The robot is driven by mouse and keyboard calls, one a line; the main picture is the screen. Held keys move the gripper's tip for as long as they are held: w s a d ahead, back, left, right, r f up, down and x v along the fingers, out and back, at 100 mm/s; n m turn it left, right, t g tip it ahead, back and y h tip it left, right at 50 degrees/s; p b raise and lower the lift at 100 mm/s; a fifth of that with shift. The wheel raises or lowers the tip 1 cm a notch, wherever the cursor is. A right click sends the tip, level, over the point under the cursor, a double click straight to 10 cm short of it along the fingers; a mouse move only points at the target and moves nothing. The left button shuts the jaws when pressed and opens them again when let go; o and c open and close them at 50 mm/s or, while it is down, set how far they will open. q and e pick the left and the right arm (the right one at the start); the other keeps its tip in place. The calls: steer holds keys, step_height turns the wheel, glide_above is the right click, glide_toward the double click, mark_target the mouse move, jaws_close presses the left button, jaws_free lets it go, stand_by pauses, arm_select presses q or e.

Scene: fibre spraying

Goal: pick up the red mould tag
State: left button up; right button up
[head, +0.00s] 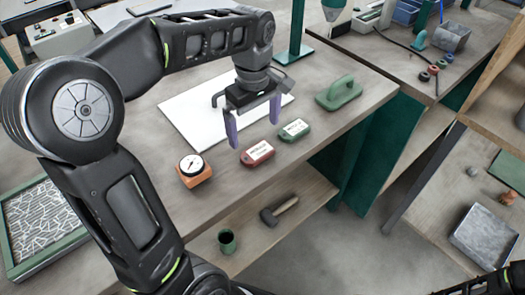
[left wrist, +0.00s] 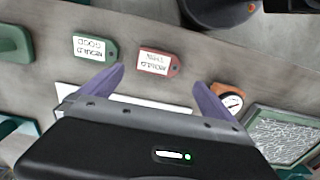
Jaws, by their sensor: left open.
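The red mould tag (head: 257,153) lies flat on the wooden bench near its front edge, with a white label on it. It also shows in the left wrist view (left wrist: 158,63), beyond and between my fingertips. A green tag (head: 294,130) lies to its right in the head view, and it appears to the left in the left wrist view (left wrist: 95,48). My left gripper (head: 254,125) is open and empty, with its two purple fingers pointing down, above and behind the red tag. My right gripper cannot be made out; only a dark part of an arm shows at the lower right.
A dial gauge on an orange block (head: 194,170) stands left of the red tag. A green handled tool (head: 339,93) lies to the right. A white sheet (head: 188,115) lies behind. A hammer (head: 279,210) and green cup (head: 226,241) are on the lower shelf.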

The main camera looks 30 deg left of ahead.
mark_target(256, 151)
arm_select(q)
steer(key=shift+w+d+f, duration=0.1)
steer(key=shift+f, duration=1.25)
steer(key=shift+w+f+p, duration=0.1)
steer(key=shift+f+p, duration=0.25)
steer(key=shift+f, duration=2.25)
steer(key=shift+c, duration=0.2)
steer(key=c, duration=1.2)
